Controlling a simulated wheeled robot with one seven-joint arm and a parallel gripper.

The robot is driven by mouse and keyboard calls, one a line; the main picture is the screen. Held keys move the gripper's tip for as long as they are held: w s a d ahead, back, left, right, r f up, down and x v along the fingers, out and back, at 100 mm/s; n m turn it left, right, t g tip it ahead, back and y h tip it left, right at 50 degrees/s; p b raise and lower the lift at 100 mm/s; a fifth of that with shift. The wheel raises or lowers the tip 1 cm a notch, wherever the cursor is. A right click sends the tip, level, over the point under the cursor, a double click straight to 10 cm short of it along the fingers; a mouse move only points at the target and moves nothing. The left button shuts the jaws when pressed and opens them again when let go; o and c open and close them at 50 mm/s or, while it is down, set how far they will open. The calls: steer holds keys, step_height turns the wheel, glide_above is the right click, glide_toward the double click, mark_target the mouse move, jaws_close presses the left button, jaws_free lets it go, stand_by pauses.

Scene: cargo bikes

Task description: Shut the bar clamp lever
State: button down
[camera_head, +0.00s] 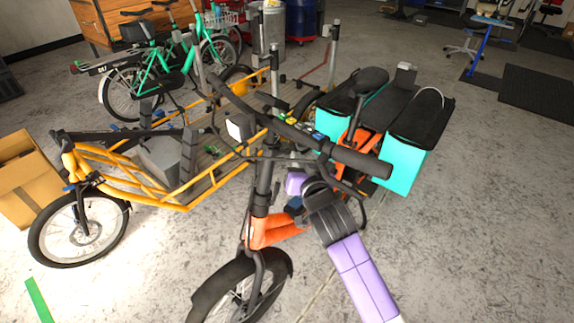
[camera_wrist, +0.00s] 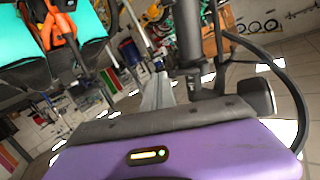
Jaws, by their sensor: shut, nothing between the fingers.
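The orange bike's black handlebar (camera_head: 300,138) crosses the middle of the head view, above its upright black stem (camera_head: 264,185). The stem also shows in the wrist view (camera_wrist: 188,40). I cannot clearly make out the bar clamp lever in either view. A dark rounded part (camera_wrist: 258,96) on a curved black piece is right of the stem in the wrist view; I cannot tell whether it is the lever. My gripper (camera_wrist: 158,88) is shut and empty, its grey fingers pointing toward the stem area. In the head view its tips are hard to make out below the handlebar.
Turquoise panniers (camera_head: 405,155) hang at the orange bike's rear. A yellow cargo bike (camera_head: 165,195) stands close on the left, with a cardboard box (camera_head: 28,180) beyond it. Thin cables loop around the handlebar. Open concrete floor (camera_head: 480,220) lies to the right.

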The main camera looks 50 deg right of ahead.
steer(key=shift+w+d+f, duration=0.2)
steer(key=shift+w+d, duration=0.1)
steer(key=shift+d, duration=0.2)
steer(key=shift+d, duration=0.1)
stand_by(0.4)
